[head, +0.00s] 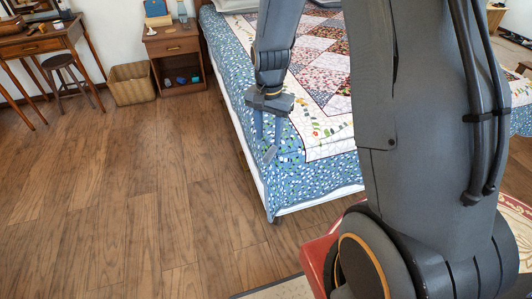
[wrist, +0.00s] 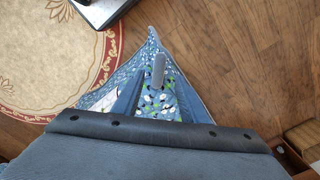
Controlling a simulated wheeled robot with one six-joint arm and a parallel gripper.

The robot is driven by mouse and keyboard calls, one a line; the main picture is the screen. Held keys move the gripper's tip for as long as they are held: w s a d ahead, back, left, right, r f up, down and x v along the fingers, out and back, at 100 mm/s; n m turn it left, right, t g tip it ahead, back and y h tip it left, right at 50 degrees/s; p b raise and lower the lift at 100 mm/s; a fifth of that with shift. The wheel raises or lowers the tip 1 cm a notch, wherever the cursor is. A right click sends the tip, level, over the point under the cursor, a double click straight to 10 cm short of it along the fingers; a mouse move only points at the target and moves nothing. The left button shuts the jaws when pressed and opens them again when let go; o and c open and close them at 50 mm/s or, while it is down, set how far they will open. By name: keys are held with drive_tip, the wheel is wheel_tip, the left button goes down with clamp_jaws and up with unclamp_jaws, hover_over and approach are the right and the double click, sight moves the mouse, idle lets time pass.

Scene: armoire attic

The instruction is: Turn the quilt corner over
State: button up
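The quilt (head: 309,178) lies on the bed, with a blue flowered border around a patchwork of squares. Its near corner (head: 277,206) hangs at the bed's front end. In the wrist view the pointed quilt corner (wrist: 152,43) shows beyond my fingers, with a pale edge. My gripper (head: 267,156) points down over the blue border near the bed's left edge, behind the corner.
Wooden floor (head: 130,210) lies open to the left of the bed. A nightstand (head: 175,55), wicker basket (head: 132,83), stool (head: 68,80) and desk (head: 35,42) stand at the back left. A patterned round rug (wrist: 50,55) shows in the wrist view.

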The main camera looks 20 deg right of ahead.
sight(268, 154)
drive_tip(key=shift+f+p, duration=0.3)
drive_tip(key=shift+f, duration=3.15)
drive_tip(key=shift+c, duration=0.4)
clamp_jaws()
